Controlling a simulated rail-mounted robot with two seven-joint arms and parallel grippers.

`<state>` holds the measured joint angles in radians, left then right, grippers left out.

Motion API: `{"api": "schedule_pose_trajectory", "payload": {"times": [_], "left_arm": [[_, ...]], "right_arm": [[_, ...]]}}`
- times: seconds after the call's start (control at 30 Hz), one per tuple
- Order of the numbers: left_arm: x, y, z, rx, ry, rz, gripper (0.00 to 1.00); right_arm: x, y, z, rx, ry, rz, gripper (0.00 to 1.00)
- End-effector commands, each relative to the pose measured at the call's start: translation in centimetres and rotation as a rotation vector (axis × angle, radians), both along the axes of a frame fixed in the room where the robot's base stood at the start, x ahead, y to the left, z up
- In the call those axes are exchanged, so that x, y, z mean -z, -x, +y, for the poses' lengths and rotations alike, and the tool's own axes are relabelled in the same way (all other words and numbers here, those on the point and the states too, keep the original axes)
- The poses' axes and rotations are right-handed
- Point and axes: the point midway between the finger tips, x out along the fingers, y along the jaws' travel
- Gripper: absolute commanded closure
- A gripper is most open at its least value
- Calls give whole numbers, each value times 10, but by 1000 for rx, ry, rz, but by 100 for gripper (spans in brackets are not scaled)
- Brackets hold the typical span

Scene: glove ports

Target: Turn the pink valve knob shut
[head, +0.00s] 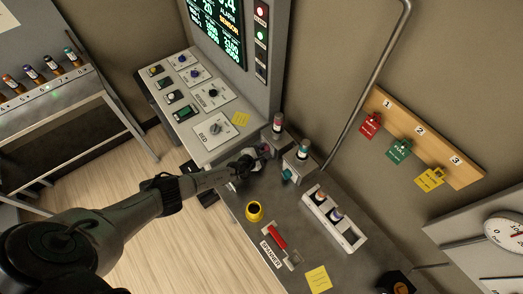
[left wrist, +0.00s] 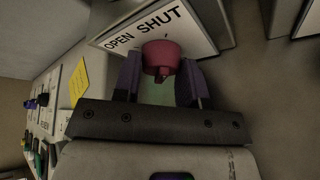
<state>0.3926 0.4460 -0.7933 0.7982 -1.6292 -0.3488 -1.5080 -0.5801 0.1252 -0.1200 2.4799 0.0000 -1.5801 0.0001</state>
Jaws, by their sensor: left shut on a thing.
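The pink valve knob (left wrist: 160,54) sits between the two fingers of my left gripper (left wrist: 160,80) in the left wrist view. The fingers are shut on its sides. A white plate (left wrist: 185,22) behind it reads OPEN and SHUT. In the head view my left gripper (head: 260,155) reaches the front of a small grey box that has a pink-banded vial (head: 278,122) on top. The knob is mostly hidden there by the gripper. I cannot tell exactly which word the knob points at. My right gripper is not in view.
Close on the right is a similar box with a teal knob (head: 289,174) and a teal-topped vial (head: 303,148). A yellow cup (head: 254,211), a red-handled lever (head: 277,237) and a white vial rack (head: 350,237) stand on the bench. A grey pipe (head: 365,85) rises behind.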

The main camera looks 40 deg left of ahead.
Motion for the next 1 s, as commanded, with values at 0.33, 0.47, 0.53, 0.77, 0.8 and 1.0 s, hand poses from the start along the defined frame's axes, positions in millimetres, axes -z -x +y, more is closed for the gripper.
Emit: {"api": "schedule_pose_trajectory", "payload": {"times": [0.33, 0.47, 0.53, 0.77, 0.8, 1.0], "left_arm": [[1, 1, 0, 2, -1, 4, 48], [1, 0, 0, 1, 0, 3, 37], [1, 0, 0, 1, 1, 3, 37], [-3, 5, 0, 1, 2, 2, 37], [-4, 9, -1, 1, 3, 4, 37], [-16, 36, -2, 1, 2, 4, 37]], "right_arm": [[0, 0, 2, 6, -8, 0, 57], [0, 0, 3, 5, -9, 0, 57], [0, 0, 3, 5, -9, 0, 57], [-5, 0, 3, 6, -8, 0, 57], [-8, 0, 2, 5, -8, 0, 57], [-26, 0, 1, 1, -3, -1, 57]]}}
